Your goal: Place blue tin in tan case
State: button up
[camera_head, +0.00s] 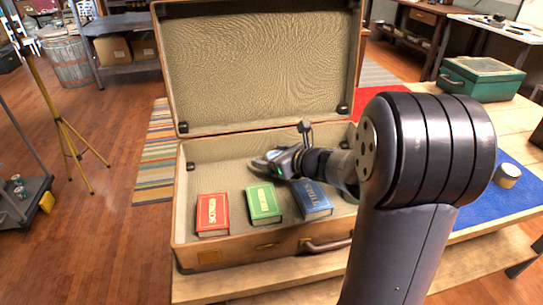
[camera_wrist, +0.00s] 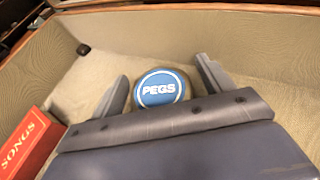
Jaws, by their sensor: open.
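The blue tin (camera_wrist: 160,88) has a round blue lid with a white ring and the word PEGS. In the wrist view it sits between my fingers, inside the tan case (camera_wrist: 225,28), with a gap showing beside each finger. I cannot tell whether it touches the case floor. In the head view the tin is hidden by my gripper (camera_head: 264,165), which reaches down into the open tan case (camera_head: 225,160). The case lies with its lid raised at the back. My gripper is open around the tin, as the wrist view also shows (camera_wrist: 163,72).
A red book (camera_head: 212,214), a green book (camera_head: 264,203) and a blue book (camera_head: 311,199) lie along the case's front. A green box (camera_head: 482,78) and a small round tin (camera_head: 507,175) stand on the table at right. Case floor at left is bare.

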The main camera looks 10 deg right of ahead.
jog(key=p+v, duration=0.1)
jog(key=v, duration=1)
jog(key=shift+s+d+r+p, duration=0.15)
jog(key=shift+s+p, duration=0.1)
jog(key=shift+p, duration=0.15)
dwell(0.4)
